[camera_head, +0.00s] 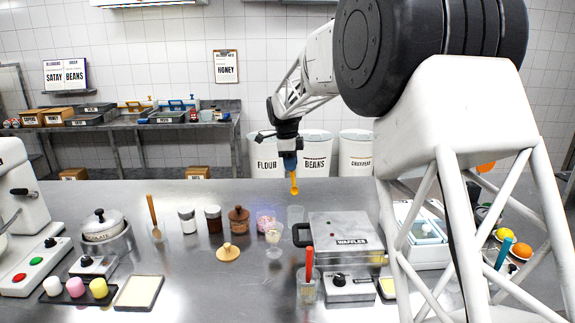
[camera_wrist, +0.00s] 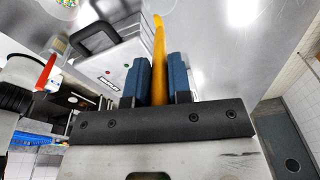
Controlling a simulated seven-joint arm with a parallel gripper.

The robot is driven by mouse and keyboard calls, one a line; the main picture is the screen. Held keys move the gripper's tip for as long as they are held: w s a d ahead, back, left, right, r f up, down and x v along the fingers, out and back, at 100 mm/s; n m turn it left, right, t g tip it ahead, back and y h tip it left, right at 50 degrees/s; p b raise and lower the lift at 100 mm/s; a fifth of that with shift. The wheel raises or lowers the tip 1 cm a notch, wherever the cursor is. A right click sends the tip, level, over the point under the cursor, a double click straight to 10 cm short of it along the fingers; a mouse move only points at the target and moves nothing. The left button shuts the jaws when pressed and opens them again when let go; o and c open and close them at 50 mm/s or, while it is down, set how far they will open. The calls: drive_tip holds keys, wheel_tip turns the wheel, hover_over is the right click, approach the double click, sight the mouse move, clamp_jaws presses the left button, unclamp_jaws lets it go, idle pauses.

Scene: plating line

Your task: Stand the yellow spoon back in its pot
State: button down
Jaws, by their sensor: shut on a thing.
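My gripper (camera_head: 289,160) is shut on the yellow spoon (camera_head: 294,185), which hangs down from the blue fingers with its end lowest. In the wrist view the spoon (camera_wrist: 159,60) sticks out between the two blue fingers (camera_wrist: 154,82). A clear, empty-looking pot (camera_head: 296,214) stands on the steel counter, just behind the waffle maker's left back corner. In the head view the spoon's tip is right above this pot with a small gap; the depth between them is hard to tell.
The waffle maker (camera_head: 346,232) stands close in front of the pot. A red spoon (camera_head: 309,263) stands in another pot, and a wooden spoon (camera_head: 152,212) in one at left. A glass dessert cup (camera_head: 274,239) and jars (camera_head: 239,219) are left of the clear pot.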

drive_tip(key=shift+w+d, duration=0.15)
drive_tip(key=shift+w, duration=0.15)
drive_tip(key=shift+f, duration=0.2)
wheel_tip(320, 180, down, 11)
drive_tip(key=shift+f, duration=0.2)
idle(1.5)
idle(0.3)
drive_tip(key=c, duration=1)
unclamp_jaws()
drive_tip(key=shift+o, duration=0.2)
wheel_tip(320, 180, up, 8)
drive_tip(key=a, duration=0.1)
drive_tip(key=shift+f, duration=0.2)
